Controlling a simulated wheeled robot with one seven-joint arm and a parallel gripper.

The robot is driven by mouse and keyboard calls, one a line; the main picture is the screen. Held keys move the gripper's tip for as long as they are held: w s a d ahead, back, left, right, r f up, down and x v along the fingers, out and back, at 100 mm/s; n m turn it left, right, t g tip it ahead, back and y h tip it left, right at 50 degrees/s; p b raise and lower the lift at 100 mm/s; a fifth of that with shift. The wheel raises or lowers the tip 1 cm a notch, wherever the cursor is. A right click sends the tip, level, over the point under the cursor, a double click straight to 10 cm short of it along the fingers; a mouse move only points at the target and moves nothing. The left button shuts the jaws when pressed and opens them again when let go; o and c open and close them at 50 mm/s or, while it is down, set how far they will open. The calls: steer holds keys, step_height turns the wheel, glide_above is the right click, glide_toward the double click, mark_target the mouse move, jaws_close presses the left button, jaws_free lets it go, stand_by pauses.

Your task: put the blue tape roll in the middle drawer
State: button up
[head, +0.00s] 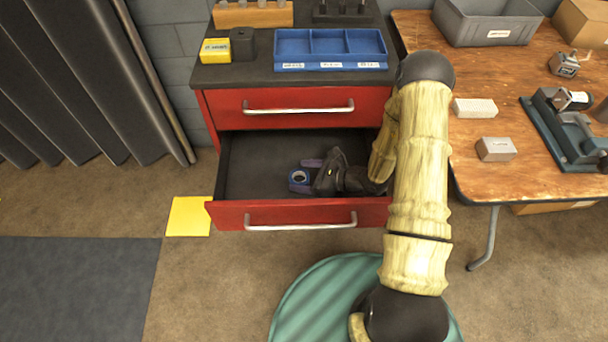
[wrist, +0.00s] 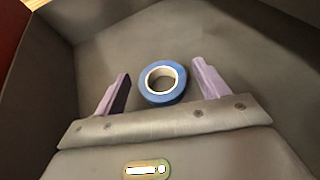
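The blue tape roll (wrist: 150,96) lies flat on the floor of an open drawer, its pale core facing up. In the head view the roll (head: 293,177) shows at the tip of my gripper. The open drawer (head: 245,170) is the second from the top of the red cabinet, with a dark interior. My gripper (head: 306,175) reaches down into this drawer from the right. In the wrist view its two purple fingers (wrist: 161,72) are apart, one on each side of the roll, with a gap on both sides.
The top drawer (head: 290,107) is shut. On the cabinet top are a blue divided tray (head: 330,65), a yellow box (head: 214,50) and a dark block (head: 242,44). A wooden table (head: 510,120) with several items stands to the right. The drawer's left part is empty.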

steer(key=shift+r, duration=0.2)
steer(key=v, duration=0.2)
steer(key=p+v, duration=0.1)
steer(key=v, duration=0.1)
steer(key=p+v, duration=0.1)
steer(key=v, duration=0.2)
steer(key=shift+w+a+r, duration=0.1)
steer(key=shift+r, duration=0.2)
steer(key=shift+d+r, duration=0.1)
steer(key=shift+d, duration=0.25)
stand_by(0.9)
